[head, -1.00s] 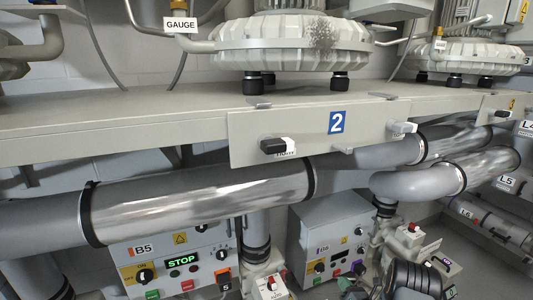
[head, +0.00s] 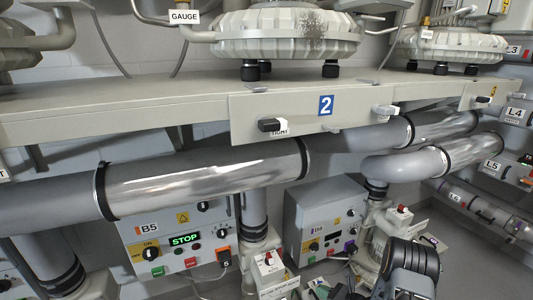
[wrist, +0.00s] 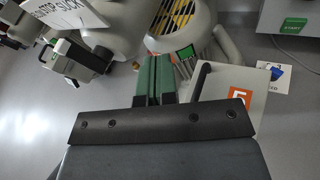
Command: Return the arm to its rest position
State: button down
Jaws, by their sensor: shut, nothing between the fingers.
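My gripper (wrist: 154,62) shows in the wrist view as two green fingers side by side, shut with nothing between them. It points over grey floor towards a pale rounded machine with a yellow grille (wrist: 172,14). In the head view, part of my dark arm (head: 408,268) shows at the bottom right, in front of the pipes and low equipment. The fingertips cannot be made out there.
A long shelf (head: 120,118) carries the blowers (head: 285,35), with panel 2 (head: 290,115) on its front. Thick pipes (head: 200,180) run below. Control box B5 (head: 180,235) and another box (head: 325,220) stand low. A white plate with an orange label (wrist: 225,88) lies right of the fingers.

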jog(key=s+a+r+n+g+h+p, duration=0.25)
jog(key=s+r+n+g+p, duration=0.35)
jog(key=r+n, duration=0.55)
jog(key=s+a+r+n+g+h+p, duration=0.1)
jog(key=s+r+n+g+h+p, duration=0.3)
jog(key=s+r+n, duration=0.7)
jog(key=s+r+n+t+h+p, duration=0.1)
jog(key=r+p, duration=0.5)
jog(key=r, duration=1)
jog(key=s+r+n+t+h+p, duration=0.2)
jog(key=r+p, duration=0.5)
jog(key=r, duration=0.9)
jog(key=n+t+h, duration=0.1)
jog(key=n+h, duration=0.1)
jog(key=n, duration=0.1)
jog(key=shift+s+a+r+p, duration=0.15)
jog(key=shift+s+p, duration=0.1)
jog(key=shift+p, duration=0.05)
